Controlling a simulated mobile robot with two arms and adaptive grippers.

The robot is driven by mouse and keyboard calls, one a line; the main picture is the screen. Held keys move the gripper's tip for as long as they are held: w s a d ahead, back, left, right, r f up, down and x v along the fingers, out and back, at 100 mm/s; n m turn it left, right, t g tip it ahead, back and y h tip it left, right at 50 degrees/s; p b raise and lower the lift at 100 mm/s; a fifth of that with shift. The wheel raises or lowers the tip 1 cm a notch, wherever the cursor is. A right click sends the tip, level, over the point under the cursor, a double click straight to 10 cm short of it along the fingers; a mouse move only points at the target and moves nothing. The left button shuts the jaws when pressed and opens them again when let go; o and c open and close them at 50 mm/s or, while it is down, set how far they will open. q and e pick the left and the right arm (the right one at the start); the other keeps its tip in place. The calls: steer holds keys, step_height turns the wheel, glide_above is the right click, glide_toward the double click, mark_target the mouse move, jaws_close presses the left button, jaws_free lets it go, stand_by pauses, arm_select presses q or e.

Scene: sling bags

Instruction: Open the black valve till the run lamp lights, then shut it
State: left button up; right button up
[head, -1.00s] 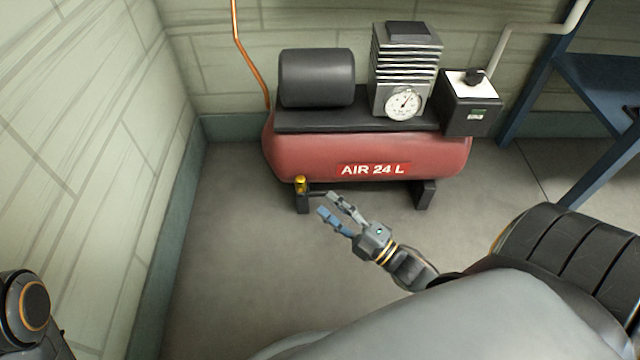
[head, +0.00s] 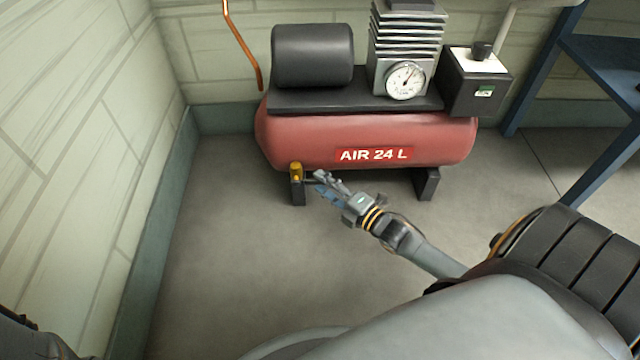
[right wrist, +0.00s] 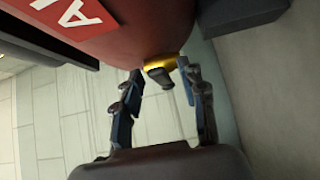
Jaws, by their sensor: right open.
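A small brass valve body (head: 296,172) sits low at the left end of the red air tank (head: 365,138). In the right wrist view, a short black handle (right wrist: 160,76) hangs from its yellow fitting (right wrist: 160,62). My right gripper (head: 319,184) is open just right of the valve. In the right wrist view its two fingers (right wrist: 160,84) stand on either side of the black handle, with no clear contact. My left gripper is out of view; only part of that arm shows at lower left.
The tank carries a motor (head: 313,55), a finned pump and a pressure gauge (head: 405,80). A dark box (head: 478,82) has a black knob and a small green-marked panel; whether a lamp is lit is unclear. A blue rack (head: 606,70) stands right. Floor in front is free.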

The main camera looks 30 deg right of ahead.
steer(key=shift+x, duration=0.9)
steer(key=shift+c, duration=0.6)
jaws_close()
